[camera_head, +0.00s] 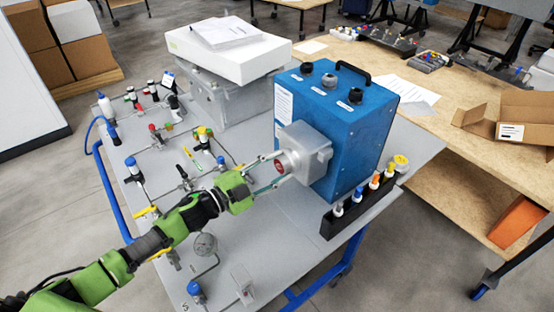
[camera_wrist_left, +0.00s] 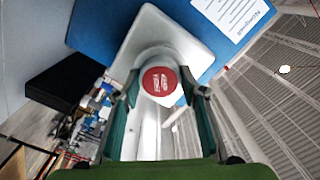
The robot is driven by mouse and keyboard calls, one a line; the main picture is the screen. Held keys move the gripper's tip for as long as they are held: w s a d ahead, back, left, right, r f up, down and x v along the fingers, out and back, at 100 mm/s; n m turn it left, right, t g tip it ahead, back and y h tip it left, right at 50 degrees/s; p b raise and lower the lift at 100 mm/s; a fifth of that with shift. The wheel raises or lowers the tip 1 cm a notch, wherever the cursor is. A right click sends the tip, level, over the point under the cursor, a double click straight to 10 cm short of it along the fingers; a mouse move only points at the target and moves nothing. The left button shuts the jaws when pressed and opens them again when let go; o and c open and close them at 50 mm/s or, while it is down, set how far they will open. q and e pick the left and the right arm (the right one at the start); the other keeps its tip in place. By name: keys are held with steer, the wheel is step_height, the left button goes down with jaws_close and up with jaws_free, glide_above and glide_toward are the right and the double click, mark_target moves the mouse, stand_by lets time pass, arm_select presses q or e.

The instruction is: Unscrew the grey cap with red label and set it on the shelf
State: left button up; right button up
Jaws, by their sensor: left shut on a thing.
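The grey cap with a round red label (camera_head: 281,163) sits on the front of a light grey housing (camera_head: 312,146) on the side of the blue analyser box (camera_head: 345,125). In the left wrist view the cap (camera_wrist_left: 160,80) faces me, in front of the pale housing. My left gripper (camera_head: 279,170) reaches in from the left and is shut on the cap, one finger on each side. In the left wrist view its fingers (camera_wrist_left: 161,92) flank the cap. The cap's back is hidden. My right gripper is not in view. I cannot tell which surface is the shelf.
Pipes, valves and a gauge (camera_head: 204,244) cover the grey table's left part. A grey case (camera_head: 235,100) under a white box stands behind. A wooden table (camera_head: 440,110) is at right.

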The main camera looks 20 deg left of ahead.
arm_select(q)
steer(key=n+p, duration=0.1)
steer(key=n, duration=0.1)
steer(key=n+p, duration=0.1)
steer(key=n, duration=0.1)
steer(key=n+p, duration=0.1)
steer(key=shift+r+n, duration=0.3)
steer(key=shift+n, duration=0.1)
steer(key=n+p, duration=0.2)
steer(key=n, duration=0.1)
steer(key=shift+n, duration=0.3)
steer(key=n, duration=0.3)
steer(key=shift+f+n+p, duration=0.15)
steer(key=shift+n+p, duration=0.25)
steer(key=n, duration=0.3)
steer(key=shift+f, duration=0.15)
steer(key=o, duration=1.1)
steer(key=shift+c, duration=0.2)
